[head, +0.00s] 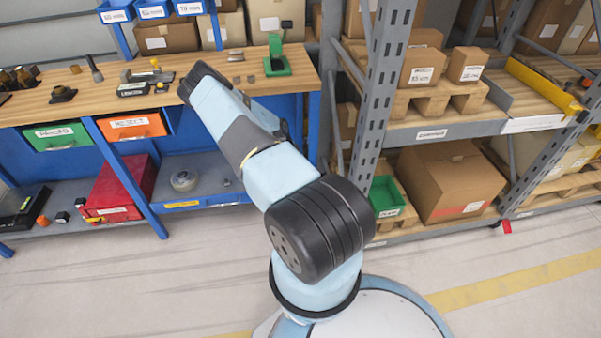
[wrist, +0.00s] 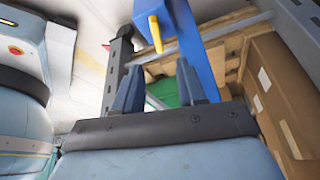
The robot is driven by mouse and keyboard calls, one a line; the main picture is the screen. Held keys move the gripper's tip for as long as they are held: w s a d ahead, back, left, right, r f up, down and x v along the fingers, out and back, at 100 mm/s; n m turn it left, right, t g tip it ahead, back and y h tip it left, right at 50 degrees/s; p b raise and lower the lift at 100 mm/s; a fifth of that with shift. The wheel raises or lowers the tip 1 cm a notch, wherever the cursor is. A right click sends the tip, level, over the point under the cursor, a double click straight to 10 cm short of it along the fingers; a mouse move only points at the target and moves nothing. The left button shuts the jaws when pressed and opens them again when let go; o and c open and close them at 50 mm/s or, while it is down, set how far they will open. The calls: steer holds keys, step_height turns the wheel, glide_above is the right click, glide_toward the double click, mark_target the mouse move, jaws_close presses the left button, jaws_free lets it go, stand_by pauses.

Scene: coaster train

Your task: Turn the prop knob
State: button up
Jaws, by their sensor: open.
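In the wrist view, my gripper (wrist: 159,66) is open, with its two blue-grey fingers apart and nothing seen between them. Just beyond the fingertips is a blue part (wrist: 186,28) with a yellow, knob-like piece (wrist: 155,33) on it. This may be the prop knob, but I cannot tell for sure. The yellow piece appears apart from both fingers. In the head view my arm reaches over toward the workbench and hides my gripper, and I cannot make out the knob there.
The workbench (head: 287,82) carries small parts and a green fixture (head: 276,62). A metal rack (head: 384,90) with cardboard boxes (head: 450,178) and a green bin (head: 386,196) stands to the right. The floor (head: 90,290) in front is clear.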

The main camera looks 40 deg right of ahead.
steer(key=shift+v, duration=1.5)
